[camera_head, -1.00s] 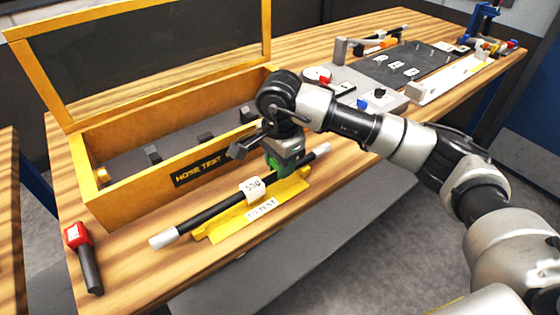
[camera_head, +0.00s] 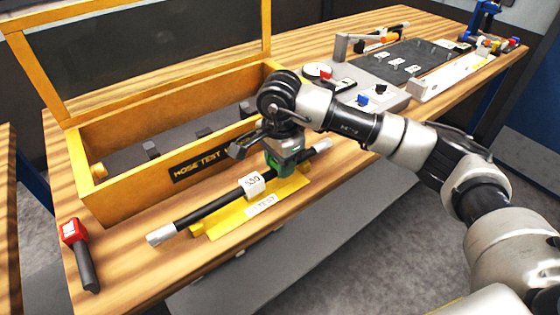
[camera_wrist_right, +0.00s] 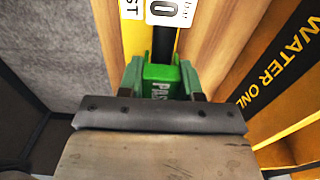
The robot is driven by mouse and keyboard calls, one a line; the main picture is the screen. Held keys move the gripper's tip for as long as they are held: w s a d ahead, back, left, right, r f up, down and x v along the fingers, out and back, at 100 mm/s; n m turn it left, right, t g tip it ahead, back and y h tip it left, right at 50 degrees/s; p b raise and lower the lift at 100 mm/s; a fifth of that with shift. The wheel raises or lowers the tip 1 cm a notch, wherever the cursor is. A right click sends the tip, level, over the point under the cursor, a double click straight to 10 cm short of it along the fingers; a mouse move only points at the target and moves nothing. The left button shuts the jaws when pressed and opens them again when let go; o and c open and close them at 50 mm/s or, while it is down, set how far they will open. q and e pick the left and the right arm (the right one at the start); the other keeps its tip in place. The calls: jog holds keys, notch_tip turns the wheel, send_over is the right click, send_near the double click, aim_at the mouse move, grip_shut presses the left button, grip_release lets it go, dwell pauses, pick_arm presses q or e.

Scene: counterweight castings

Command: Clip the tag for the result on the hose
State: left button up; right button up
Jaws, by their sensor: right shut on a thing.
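The black hose (camera_head: 207,209) with pale end fittings lies along a yellow rest (camera_head: 231,221) marked TEST at the front of the bench. A white number label (camera_head: 252,184) is on the hose. My right gripper (camera_head: 284,166) is over the hose's right part, beyond the label. It is shut on a green tag (camera_wrist_right: 160,78), whose lettering looks like PASS. In the right wrist view the tag is in line with the hose (camera_wrist_right: 163,45); I cannot tell whether it is clipped on. My left gripper is not in view.
An open wooden box (camera_head: 130,200) marked HOSE TEST stands behind the hose, its lid raised. A red-headed black tool (camera_head: 80,250) lies at the left. A grey fixture (camera_head: 375,100) and a dark mat (camera_head: 425,60) are farther back. The bench's front edge is close to the rest.

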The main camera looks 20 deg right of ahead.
jog(key=shift+f, duration=0.25)
jog(key=o, duration=0.8)
jog(key=shift+r, duration=0.1)
jog(key=shift+r+p, duration=1.45)
jog(key=shift+r, duration=2)
